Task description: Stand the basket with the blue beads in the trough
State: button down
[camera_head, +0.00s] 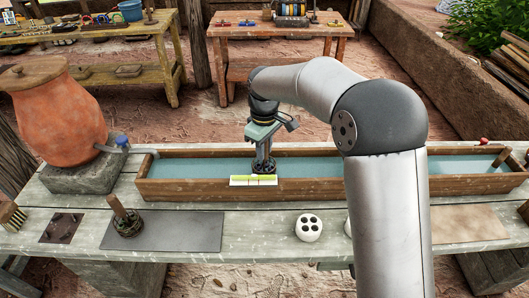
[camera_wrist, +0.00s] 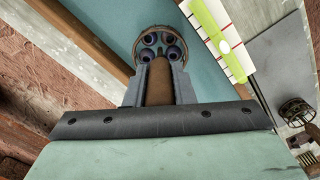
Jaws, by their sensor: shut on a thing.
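My gripper (camera_head: 263,150) is shut on the upright brown handle (camera_wrist: 160,82) of a small round wire basket (camera_head: 264,168). In the wrist view the basket (camera_wrist: 160,30) holds several dark beads with a bluish-purple look. The long wooden trough (camera_head: 320,189) holds blue-grey water (camera_head: 205,168). The basket is over or in the trough, near its front wall, just behind a yellow-green and white strip (camera_head: 253,181). I cannot tell whether it touches the bottom. A second basket (camera_head: 128,224) with a wooden handle stands on a dark grey mat (camera_head: 185,232); its contents are unclear.
A clay jar (camera_head: 55,110) with a tap stands on a stone block left of the trough. A white block with dark holes (camera_head: 308,228) sits on the bench in front. A brush (camera_head: 12,215) and a dark plate (camera_head: 62,228) lie at left. A tan board (camera_head: 468,224) is at right.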

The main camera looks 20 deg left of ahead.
jog(key=shift+f, duration=0.85)
jog(key=shift+f, duration=0.15)
jog(key=c, duration=1.2)
grip_release()
jog(key=shift+c, duration=0.2)
notch_tip(320, 180, up, 11)
jog(key=shift+f+b, duration=0.1)
jog(key=shift+b, duration=0.2)
jog(key=shift+r, duration=0.75)
jog(key=shift+d, duration=0.1)
